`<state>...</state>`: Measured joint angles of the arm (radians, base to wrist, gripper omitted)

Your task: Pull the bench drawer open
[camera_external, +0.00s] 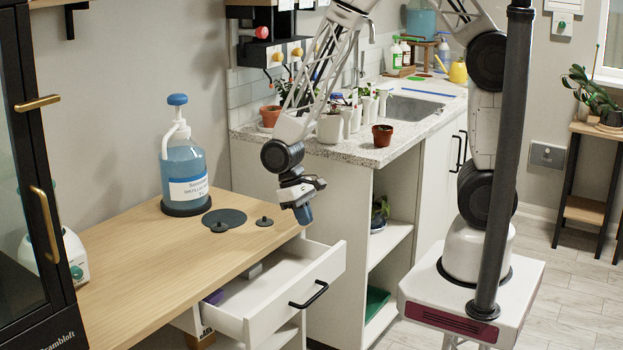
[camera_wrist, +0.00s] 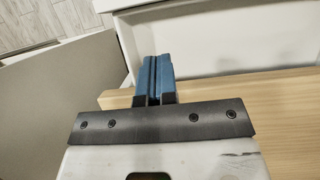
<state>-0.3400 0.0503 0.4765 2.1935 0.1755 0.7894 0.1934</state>
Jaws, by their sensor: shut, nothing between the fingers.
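The white bench drawer (camera_external: 268,312) is pulled out from under the wooden bench top (camera_external: 130,270), with its inside exposed. Its black bar handle (camera_external: 309,295) is on the front panel, and my gripper is clear of it. My gripper (camera_external: 304,215) points down near the right end of the bench top, above and behind the drawer front. Its blue fingers (camera_wrist: 155,80) are together and hold nothing. In the wrist view the drawer's pale inside (camera_wrist: 220,40) lies beyond the fingers, beside the wooden bench edge (camera_wrist: 260,95).
A large blue-liquid pump bottle (camera_external: 187,165), a dark round mat (camera_external: 232,217) and small dark discs stand on the bench. A counter with open shelves (camera_external: 345,190) is close on the right. A glass-door cabinet (camera_external: 30,180) is at left.

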